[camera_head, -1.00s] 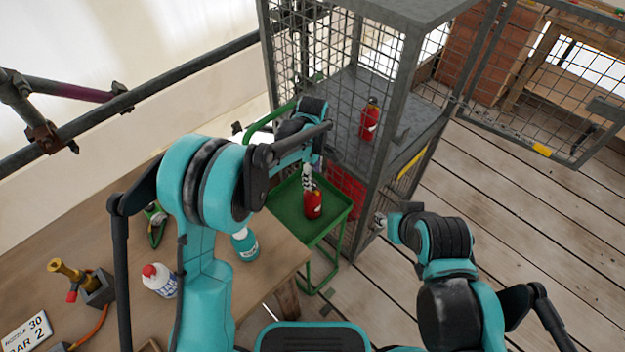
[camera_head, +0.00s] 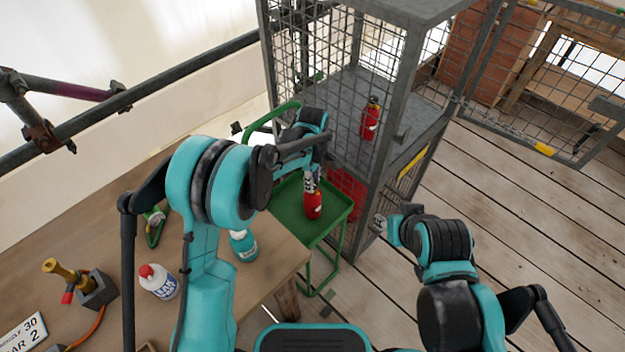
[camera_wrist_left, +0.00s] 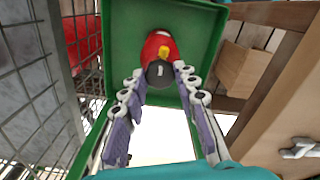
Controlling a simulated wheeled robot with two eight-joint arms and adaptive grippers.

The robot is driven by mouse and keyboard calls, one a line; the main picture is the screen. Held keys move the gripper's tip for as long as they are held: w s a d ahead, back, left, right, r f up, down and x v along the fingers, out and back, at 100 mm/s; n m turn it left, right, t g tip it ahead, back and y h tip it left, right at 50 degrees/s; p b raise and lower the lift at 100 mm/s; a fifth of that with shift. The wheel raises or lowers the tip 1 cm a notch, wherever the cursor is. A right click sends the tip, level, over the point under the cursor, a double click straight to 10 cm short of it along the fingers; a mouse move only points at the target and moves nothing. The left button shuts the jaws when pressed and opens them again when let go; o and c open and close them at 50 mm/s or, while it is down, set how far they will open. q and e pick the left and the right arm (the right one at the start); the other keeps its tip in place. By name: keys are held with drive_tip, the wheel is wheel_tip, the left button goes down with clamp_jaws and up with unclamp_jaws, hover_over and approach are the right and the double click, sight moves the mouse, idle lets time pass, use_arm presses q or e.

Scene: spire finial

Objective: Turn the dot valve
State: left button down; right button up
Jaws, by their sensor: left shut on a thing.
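A red canister (camera_head: 313,206) stands upright on the green cart (camera_head: 335,219) in the head view. In the left wrist view, the red canister (camera_wrist_left: 160,44) has a small yellow part and a dark round top (camera_wrist_left: 160,75) with a white mark. No separate dot valve can be made out. My left gripper (camera_head: 311,183) is over the canister, its fingers on both sides of the dark top and shut on it. My right gripper (camera_head: 380,223) is right of the cart, beside the cage; its fingers are too small to read.
A grey mesh cage (camera_head: 385,140) stands close behind the cart, with another red canister (camera_head: 370,118) on its shelf. A wooden table (camera_head: 210,290) at left carries a teal bottle (camera_head: 243,246), a white bottle (camera_head: 158,281) and a brass nozzle (camera_head: 68,276). The plank floor at right is clear.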

use_arm(q)
drive_tip(key=m, duration=1)
drive_tip(key=shift+p, duration=0.4)
drive_tip(key=m, duration=0.9)
drive_tip(key=shift+m, duration=0.4)
drive_tip(key=c, duration=1.1)
unclamp_jaws()
drive_tip(key=shift+c, duration=0.2)
